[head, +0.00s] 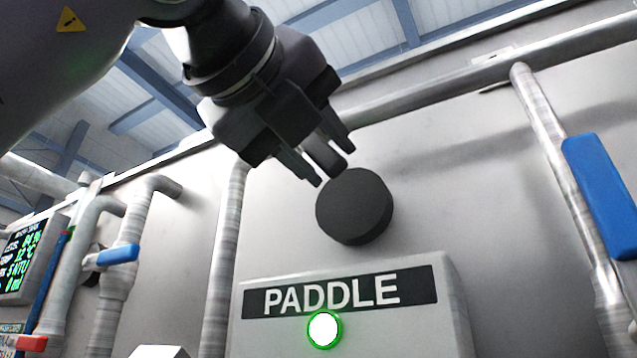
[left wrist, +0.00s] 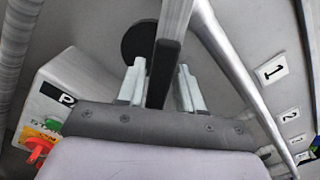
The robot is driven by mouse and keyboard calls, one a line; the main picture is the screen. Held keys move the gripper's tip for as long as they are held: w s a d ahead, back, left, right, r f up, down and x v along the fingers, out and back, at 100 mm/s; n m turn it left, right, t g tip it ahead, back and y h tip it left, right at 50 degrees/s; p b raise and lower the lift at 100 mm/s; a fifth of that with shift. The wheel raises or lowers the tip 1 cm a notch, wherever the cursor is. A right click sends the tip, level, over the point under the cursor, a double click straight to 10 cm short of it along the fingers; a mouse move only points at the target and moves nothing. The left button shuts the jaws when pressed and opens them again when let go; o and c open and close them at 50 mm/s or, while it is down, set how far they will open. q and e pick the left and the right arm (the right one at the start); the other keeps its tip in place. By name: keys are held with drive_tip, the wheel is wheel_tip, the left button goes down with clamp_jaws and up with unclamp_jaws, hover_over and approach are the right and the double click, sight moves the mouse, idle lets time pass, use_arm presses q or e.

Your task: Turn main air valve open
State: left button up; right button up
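My left gripper (head: 331,166) is at upper centre in the head view, its two fingers apart. A short grey bar (head: 322,153) shows between the fingers, beside a black round disc (head: 354,206) on the grey panel. In the left wrist view a long bar (left wrist: 166,58), pale above and dark below, runs between the spread fingers (left wrist: 161,80). The black disc (left wrist: 138,42) is behind it. I cannot tell whether the fingers touch the bar. No label reading main air is legible, so I cannot tell which part is that valve. My right gripper is not in view.
A box labelled PADDLE (head: 350,328) with a lit green-ringed button (head: 324,329) juts out below the disc. Blue handles sit on pipes at right (head: 600,198) and left (head: 118,254). A red handle (head: 32,343) and a display (head: 22,260) are at far left.

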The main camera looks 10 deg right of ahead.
sight(314, 146)
use_arm(q)
drive_tip(key=shift+o, duration=0.5)
drive_tip(key=shift+s+a, duration=0.2)
drive_tip(key=shift+s, duration=0.1)
drive_tip(key=b+v, duration=0.1)
drive_tip(key=v, duration=0.4)
drive_tip(key=shift+s+a+b, duration=0.15)
drive_tip(key=shift+b, duration=0.25)
drive_tip(key=shift+s+a, duration=0.35)
drive_tip(key=shift+s, duration=0.15)
